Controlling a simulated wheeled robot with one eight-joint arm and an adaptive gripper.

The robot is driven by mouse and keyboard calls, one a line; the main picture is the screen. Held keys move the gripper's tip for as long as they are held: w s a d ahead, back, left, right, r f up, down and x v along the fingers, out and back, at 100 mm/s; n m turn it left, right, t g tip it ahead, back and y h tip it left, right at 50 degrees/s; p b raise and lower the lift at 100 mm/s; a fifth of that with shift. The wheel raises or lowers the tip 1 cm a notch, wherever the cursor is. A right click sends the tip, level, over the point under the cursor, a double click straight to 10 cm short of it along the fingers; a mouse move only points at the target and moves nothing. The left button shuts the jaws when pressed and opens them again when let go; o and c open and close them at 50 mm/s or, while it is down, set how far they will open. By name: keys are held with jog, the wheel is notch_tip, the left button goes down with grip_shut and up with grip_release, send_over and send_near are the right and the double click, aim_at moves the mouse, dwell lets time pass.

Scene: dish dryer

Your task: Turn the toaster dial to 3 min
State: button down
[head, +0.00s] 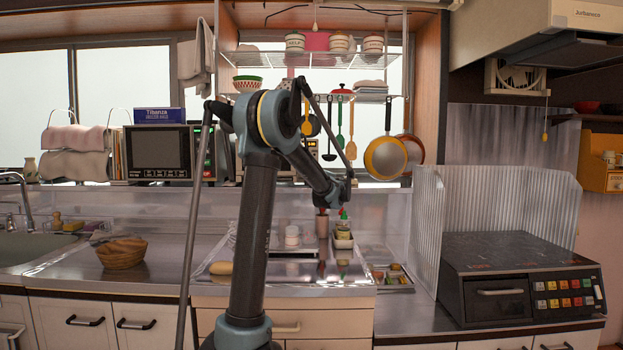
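A dark box-shaped appliance with a glass door (161,149) stands on the raised back ledge, left of my arm. It may be the toaster, but I cannot tell for sure. A row of small controls sits under its door. No dial or minute marking can be made out. Another appliance with a small orange display (312,147) is mostly hidden behind my arm. My gripper (336,197) is beyond the arm's last links, over the counter. Its fingers cannot be made out, and I see nothing held.
Pans (385,157) and ladles hang behind my arm. A black grill unit (518,278) with colored buttons is at right, beside corrugated metal screens (500,200). A sink (30,250) is at left.

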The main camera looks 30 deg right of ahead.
jog(key=shift+a+f, duration=0.1)
jog(key=shift+f, duration=0.1)
jog(key=c, duration=1.7)
grip_release()
jog(key=v, duration=1.1)
jog(key=shift+s, duration=0.45)
